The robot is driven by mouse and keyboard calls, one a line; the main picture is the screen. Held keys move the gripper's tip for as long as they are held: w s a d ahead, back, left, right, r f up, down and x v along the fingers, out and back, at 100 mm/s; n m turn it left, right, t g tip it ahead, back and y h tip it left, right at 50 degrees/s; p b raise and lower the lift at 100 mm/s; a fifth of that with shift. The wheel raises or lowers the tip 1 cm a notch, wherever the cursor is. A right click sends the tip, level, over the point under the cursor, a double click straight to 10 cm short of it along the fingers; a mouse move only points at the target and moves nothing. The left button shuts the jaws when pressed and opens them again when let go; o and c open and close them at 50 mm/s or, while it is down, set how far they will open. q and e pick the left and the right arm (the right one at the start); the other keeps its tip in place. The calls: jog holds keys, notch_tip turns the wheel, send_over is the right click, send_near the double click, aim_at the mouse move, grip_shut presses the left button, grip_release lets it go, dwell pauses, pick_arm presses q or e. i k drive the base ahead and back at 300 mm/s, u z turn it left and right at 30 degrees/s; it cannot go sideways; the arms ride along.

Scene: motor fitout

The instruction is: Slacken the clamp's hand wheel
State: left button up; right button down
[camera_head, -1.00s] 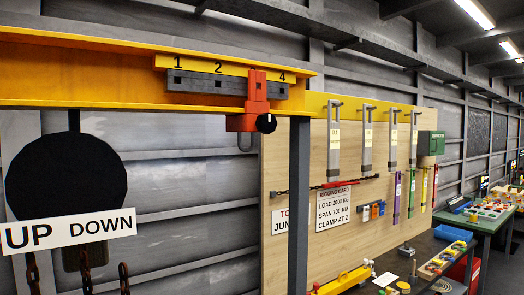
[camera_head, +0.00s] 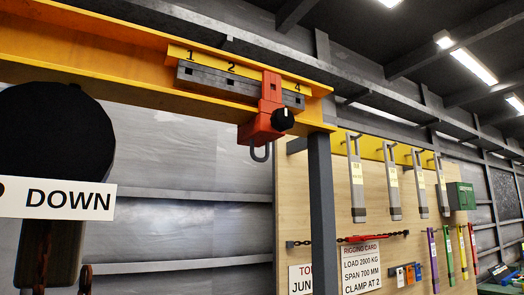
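The orange-red clamp (camera_head: 266,122) sits on the yellow beam (camera_head: 110,62) near the beam's right end. It covers the place between the marks 2 and 4 on the numbered yellow strip. Its black hand wheel (camera_head: 283,119), with a small white mark, faces me at the clamp's lower right. A grey hook (camera_head: 260,154) hangs under the clamp. Neither of my grippers shows in the head view.
A grey post (camera_head: 322,210) stands under the beam's right end. A dark round hoist body (camera_head: 55,140) with an UP DOWN sign (camera_head: 60,199) hangs at the left.

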aim_at(282, 119)
jog(key=z, duration=2.8)
jog(key=k, duration=0.9)
jog(key=u, duration=2.3)
